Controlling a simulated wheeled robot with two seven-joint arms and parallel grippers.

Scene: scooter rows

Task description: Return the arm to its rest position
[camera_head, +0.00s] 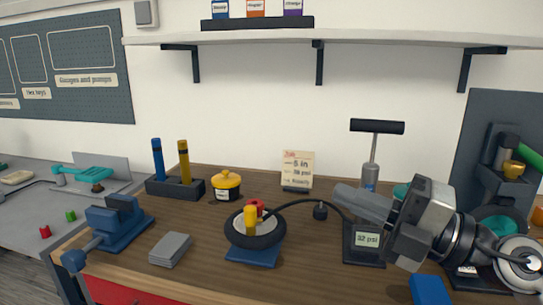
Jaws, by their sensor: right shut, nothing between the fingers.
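My right gripper (345,195) comes in from the right above the workbench (210,270), with its fingers pointing left. It is shut with nothing between its fingers. It hangs in front of the floor pump (372,150) and hides part of it. My left gripper is not in view.
A small wheel (240,238) lies on a blue stand with a yellow-capped piece, and a black hose runs to the pump. A blue vise (120,220), grey block (170,248), yellow-lidded pot (226,184) and note card (298,168) stand left of the gripper. A shelf (350,38) runs above.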

